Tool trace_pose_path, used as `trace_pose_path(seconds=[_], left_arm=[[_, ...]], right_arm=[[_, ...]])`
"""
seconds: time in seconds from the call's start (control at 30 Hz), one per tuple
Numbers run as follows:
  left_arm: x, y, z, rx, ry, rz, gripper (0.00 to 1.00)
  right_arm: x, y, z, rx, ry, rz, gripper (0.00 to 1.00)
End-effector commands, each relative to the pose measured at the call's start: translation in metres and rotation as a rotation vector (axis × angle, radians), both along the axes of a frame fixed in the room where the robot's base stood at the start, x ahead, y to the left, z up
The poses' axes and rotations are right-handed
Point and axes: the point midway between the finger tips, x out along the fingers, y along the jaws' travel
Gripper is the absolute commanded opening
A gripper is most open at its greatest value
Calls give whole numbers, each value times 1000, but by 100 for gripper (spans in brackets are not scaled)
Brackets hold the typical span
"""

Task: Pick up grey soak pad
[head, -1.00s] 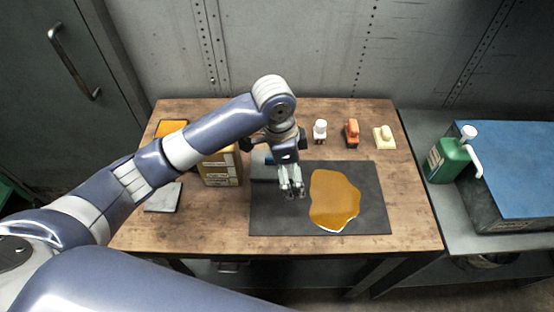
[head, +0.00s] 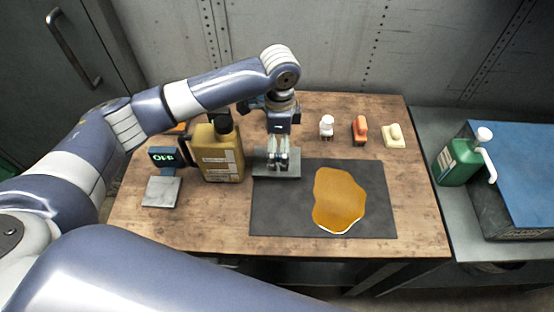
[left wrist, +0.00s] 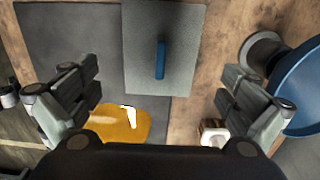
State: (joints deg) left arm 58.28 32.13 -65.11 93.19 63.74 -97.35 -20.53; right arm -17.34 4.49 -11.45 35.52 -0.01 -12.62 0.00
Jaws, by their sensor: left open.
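The grey soak pad (head: 292,171) is a flat grey square at the upper left corner of the dark mat (head: 285,215). In the left wrist view the pad (left wrist: 185,25) shows a blue bar-shaped handle (left wrist: 160,58) on top. My left gripper (head: 278,163) points down over the pad and hides part of it. In the left wrist view my left gripper (left wrist: 158,80) is open, with its fingers wide apart on either side of the handle and nothing between them. My right gripper is not in view.
An amber spill (head: 339,200) lies on the mat. A tan jug (head: 218,160) stands close left of the pad, beside a scale (head: 161,191). A blue round object (left wrist: 300,95) shows at right.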

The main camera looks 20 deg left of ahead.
Motion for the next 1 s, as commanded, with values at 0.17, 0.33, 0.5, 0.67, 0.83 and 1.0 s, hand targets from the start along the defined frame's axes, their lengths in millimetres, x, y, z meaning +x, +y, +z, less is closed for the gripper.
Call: trace_pose_path(seconds=[0.17,0.33,0.5,0.67,0.83,1.0], left_arm=[[-2,7,-26,3,5,1,100],[-2,6,-44,3,2,0,100],[-1,6,-46,1,0,0,100],[-1,6,-45,1,0,0,80],[-1,6,-45,2,1,0,41],[-1,6,-46,3,0,0,13]], right_arm=[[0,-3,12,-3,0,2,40],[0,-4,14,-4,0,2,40],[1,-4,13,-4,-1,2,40],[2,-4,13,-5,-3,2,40],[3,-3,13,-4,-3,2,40],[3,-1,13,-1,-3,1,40]])
